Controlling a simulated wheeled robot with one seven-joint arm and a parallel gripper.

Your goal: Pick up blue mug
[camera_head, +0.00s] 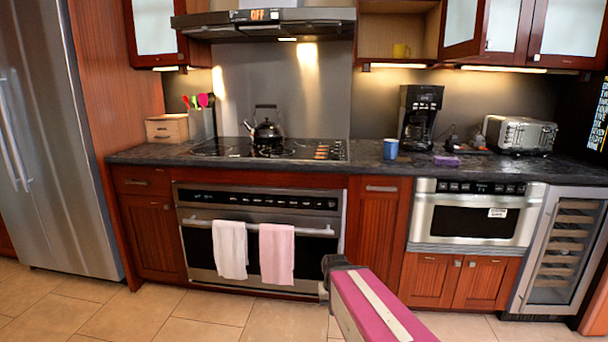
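The blue mug (391,149) stands upright on the dark countertop (366,160), between the cooktop and the coffee maker. My gripper (327,290) is low in the picture, at the end of my pink and white arm, in front of the oven and cabinet. It is well below the mug and apart from it. Its fingers are small, dark and partly turned away, so I cannot tell whether they are open. Nothing is visibly held in it.
A black coffee maker (419,117) stands right of the mug, with a purple item (447,161) nearby. A toaster (519,134) is farther right. A kettle (266,131) sits on the cooktop. A yellow mug (401,50) is on the upper shelf. The counter front near the mug is clear.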

